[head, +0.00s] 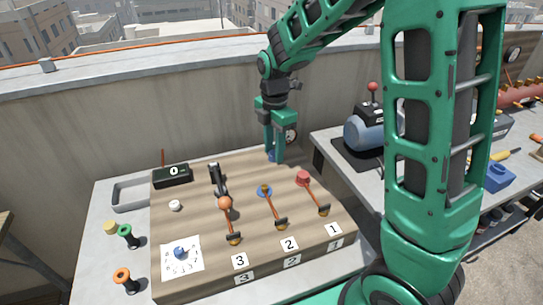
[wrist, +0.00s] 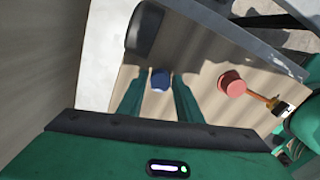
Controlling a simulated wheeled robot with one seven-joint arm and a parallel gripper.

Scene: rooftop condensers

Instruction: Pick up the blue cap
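The blue cap (head: 271,156) sits at the back edge of the wooden board, partly hidden behind my gripper's fingers in the head view. In the wrist view the blue cap (wrist: 160,79) lies between the fingertips, with a narrow gap showing on each side. My gripper (head: 276,158) points down over the cap, and its fingers (wrist: 159,82) are apart. Whether the tips reach the board's surface is hard to tell.
A red cap (head: 303,177) on a lever stands to the right; it also shows in the wrist view (wrist: 232,84). Two more levers, a black handle (head: 217,180) and a counter box (head: 172,175) share the board.

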